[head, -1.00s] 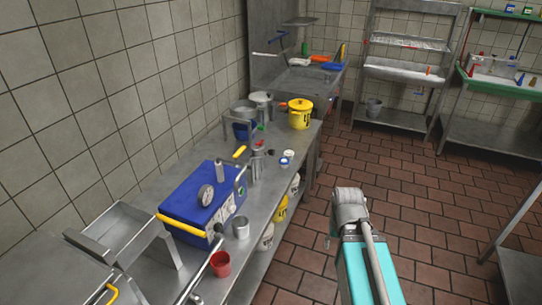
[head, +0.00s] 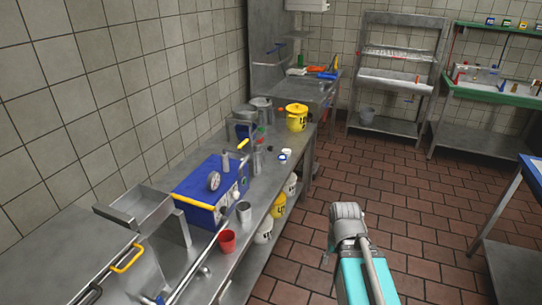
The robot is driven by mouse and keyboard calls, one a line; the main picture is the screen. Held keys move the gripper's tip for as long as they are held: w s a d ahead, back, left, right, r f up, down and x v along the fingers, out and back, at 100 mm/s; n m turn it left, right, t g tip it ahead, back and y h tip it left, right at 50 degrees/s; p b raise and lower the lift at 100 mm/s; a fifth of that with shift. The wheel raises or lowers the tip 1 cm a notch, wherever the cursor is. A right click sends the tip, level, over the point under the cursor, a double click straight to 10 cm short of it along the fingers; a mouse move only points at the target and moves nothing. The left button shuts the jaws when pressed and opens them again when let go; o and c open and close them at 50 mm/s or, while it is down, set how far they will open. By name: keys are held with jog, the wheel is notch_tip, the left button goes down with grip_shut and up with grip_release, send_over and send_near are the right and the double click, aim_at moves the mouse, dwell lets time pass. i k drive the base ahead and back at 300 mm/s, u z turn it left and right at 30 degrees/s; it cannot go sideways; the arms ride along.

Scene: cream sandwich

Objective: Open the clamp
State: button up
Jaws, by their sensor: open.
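I cannot tell for sure which part is the clamp. A yellow handle (head: 127,258) sits on a steel unit at the lower left. Another yellow handle (head: 243,144) stands up at the far end of the blue box-shaped machine (head: 205,184), which has a round gauge and a yellow bar along its front edge. My arm (head: 349,222), teal with a grey joint, is at the lower right, over the floor and apart from the counter. My gripper does not show.
The steel counter (head: 220,262) runs along the left wall. It holds a red cup (head: 227,241), a steel cup (head: 244,211) and a yellow lidded pot (head: 296,118). A steel shelf rack (head: 396,86) stands at the back. The tiled floor (head: 420,190) is clear in the middle.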

aim_at(259, 155)
jog(key=z, duration=0.4)
jog(key=i, duration=1)
jog(key=u, duration=0.4)
